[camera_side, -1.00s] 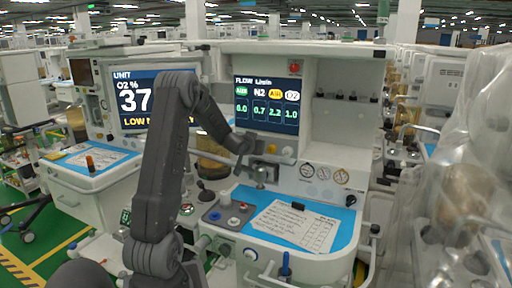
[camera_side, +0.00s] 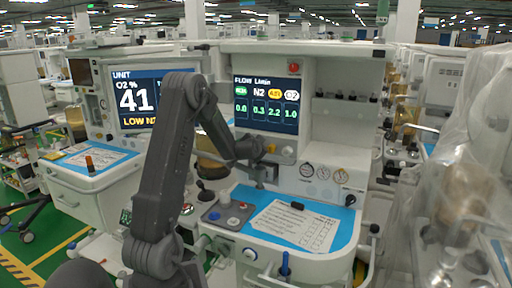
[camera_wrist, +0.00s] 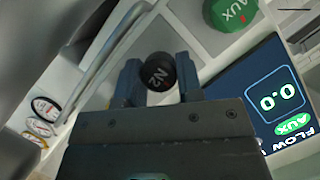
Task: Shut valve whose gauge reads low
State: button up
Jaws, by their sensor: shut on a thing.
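My gripper (camera_wrist: 158,82) is shut on a black knob marked N2 (camera_wrist: 158,70), with one finger on each side of it. In the side view my gripper (camera_side: 260,172) is at the cart's front panel, below the flow screen (camera_side: 267,104), and it hides the knob. The flow screen lists AUX 0.0, N2 0.3, AIR 2.2 and O2 1.0. The unit screen (camera_side: 142,95) reads O2 41 % and a LOW warning that appears to name N2. A green AUX knob (camera_wrist: 230,10) is close to the gripper in the wrist view.
Several round gauges (camera_side: 323,173) are right of the gripper, and a yellow knob (camera_side: 288,152) is just above right. A blue worktop (camera_side: 240,195) with a paper sheet (camera_side: 297,224) lies below. A plastic-covered machine (camera_side: 465,190) stands at far right.

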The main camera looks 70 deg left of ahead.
jog(key=shift+m+y, duration=0.3)
jog(key=shift+m, duration=0.3)
jog(key=o, duration=0.9)
jog(key=shift+d+r, duration=0.1)
jog(key=shift+v, duration=3.95)
